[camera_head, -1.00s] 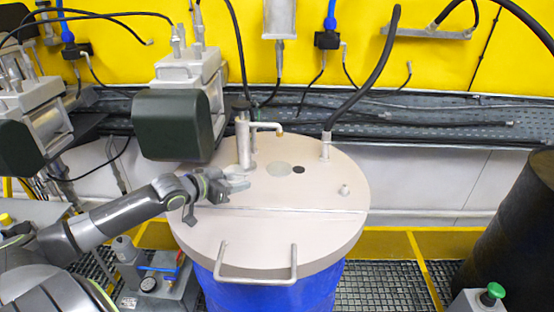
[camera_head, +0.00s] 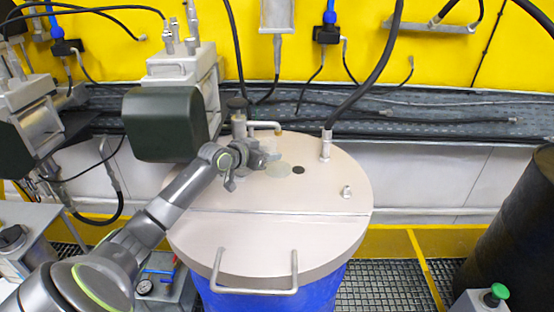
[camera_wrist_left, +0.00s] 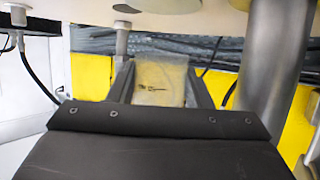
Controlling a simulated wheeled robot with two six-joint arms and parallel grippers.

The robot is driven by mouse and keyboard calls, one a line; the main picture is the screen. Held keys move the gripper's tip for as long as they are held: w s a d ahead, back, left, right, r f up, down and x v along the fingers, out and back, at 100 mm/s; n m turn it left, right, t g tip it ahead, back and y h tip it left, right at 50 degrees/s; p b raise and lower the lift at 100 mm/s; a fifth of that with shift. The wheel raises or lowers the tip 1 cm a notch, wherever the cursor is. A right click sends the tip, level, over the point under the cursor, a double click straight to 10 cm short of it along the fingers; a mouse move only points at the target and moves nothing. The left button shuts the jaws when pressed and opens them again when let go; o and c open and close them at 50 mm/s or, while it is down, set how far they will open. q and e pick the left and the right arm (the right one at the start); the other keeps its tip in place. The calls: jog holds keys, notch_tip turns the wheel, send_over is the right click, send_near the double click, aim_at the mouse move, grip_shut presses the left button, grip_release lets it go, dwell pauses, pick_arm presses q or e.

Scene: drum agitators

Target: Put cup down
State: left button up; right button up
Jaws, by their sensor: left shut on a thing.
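A translucent, pale cup (camera_wrist_left: 160,82) with dark marks on its side sits between the two fingers of my left gripper (camera_wrist_left: 160,92) in the left wrist view. The gripper is shut on it. In the head view my left gripper (camera_head: 266,154) is over the back of the drum lid (camera_head: 300,225), close to the bent tap spout (camera_head: 264,125). The cup is hard to make out there. I cannot tell whether its base touches the lid. My right gripper is not in view.
A pale disc and a dark hole (camera_head: 298,170) lie just right of the gripper. A hose fitting (camera_head: 325,148) and a small stub (camera_head: 346,191) stand on the lid. A dark green motor block (camera_head: 165,124) is at left. The lid's front half is clear.

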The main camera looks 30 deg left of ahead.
aim_at(277, 170)
pick_arm(q)
jog(key=w+b, duration=0.1)
jog(key=w, duration=0.1)
jog(key=w+d, duration=0.1)
jog(key=w, duration=0.1)
jog(key=shift+f+b, duration=0.15)
jog(key=shift+b, duration=0.2)
jog(key=shift+w, duration=0.25)
notch_tip(277, 170, down, 3)
jog(key=b, duration=0.3)
jog(key=shift+s+f, duration=0.15)
jog(key=shift+f, duration=0.05)
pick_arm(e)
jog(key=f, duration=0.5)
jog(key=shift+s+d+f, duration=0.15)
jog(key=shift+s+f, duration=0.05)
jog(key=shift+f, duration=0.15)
pick_arm(q)
jog(key=shift+s+f+b, duration=0.1)
jog(key=shift+f+b, duration=0.25)
jog(key=shift+f, duration=0.2)
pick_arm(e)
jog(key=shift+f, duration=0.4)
